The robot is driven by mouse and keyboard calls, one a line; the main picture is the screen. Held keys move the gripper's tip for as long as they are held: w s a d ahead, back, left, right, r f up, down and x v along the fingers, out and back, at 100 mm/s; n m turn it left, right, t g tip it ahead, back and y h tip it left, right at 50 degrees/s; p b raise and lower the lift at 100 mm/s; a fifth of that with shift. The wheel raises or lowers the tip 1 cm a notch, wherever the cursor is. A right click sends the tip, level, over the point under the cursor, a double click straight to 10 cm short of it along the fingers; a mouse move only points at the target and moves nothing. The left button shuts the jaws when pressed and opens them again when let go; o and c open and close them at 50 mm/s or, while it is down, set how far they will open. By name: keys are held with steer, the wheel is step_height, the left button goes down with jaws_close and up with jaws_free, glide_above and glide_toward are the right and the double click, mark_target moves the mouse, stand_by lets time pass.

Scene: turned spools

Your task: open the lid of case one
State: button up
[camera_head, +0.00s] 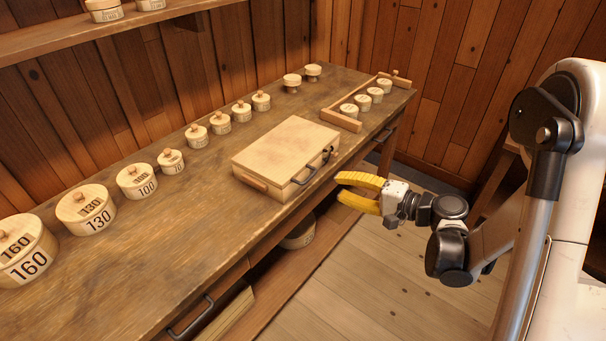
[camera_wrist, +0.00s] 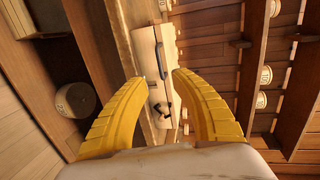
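A pale wooden case (camera_head: 285,148) lies flat on the bench, its lid down. A dark handle (camera_head: 305,174) is on its front side, and a smaller dark part (camera_head: 328,154) sits near its right front corner. A wooden grip (camera_head: 250,180) is at its left end. My gripper (camera_head: 340,188), with yellow fingers, is open and empty, in front of the case and apart from it. In the wrist view the case (camera_wrist: 146,48) shows beyond and between the open fingertips (camera_wrist: 158,77). No number on the case can be read.
The wooden bench (camera_head: 150,260) carries a row of numbered round boxes (camera_head: 137,181) along its back. A small rack with round pieces (camera_head: 363,101) stands right of the case. Drawer handles (camera_head: 190,316) stick out below the bench front. The floor in front is clear.

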mark_target(309, 178)
steer(key=b+x, duration=0.3)
steer(key=x, duration=0.7)
steer(key=shift+w+a, duration=0.15)
steer(key=shift+a, duration=0.1)
jaws_close()
